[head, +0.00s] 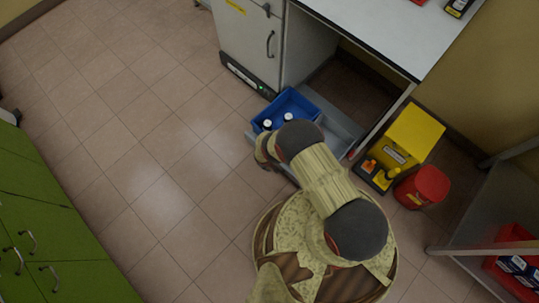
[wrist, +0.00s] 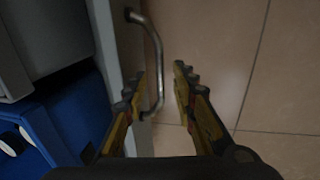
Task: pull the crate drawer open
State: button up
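The grey crate drawer (head: 337,122) sits low under the white bench and stands partly out from it, with a blue crate (head: 291,101) in it. The crate holds white-capped bottles. In the wrist view the drawer front (wrist: 112,45) runs up the left side, with its curved metal handle (wrist: 157,58) towards the middle. My gripper (wrist: 160,72) is open. The handle lies between its two fingers in the picture; whether the fingers touch it, I cannot tell. In the head view my own arm hides the gripper and the handle.
A yellow box (head: 411,135), a small tray of yellow bottles (head: 376,176) and a red container (head: 423,187) stand right of the drawer. A white cabinet (head: 250,45) stands behind. Green cabinets (head: 45,225) line the left. The tiled floor between is clear.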

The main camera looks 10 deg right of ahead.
notch_tip(320, 180, up, 12)
jog(key=s+a, duration=0.1)
jog(key=a, duration=0.1)
jog(key=shift+s+f, duration=0.15)
dwell(0.6)
dwell(0.6)
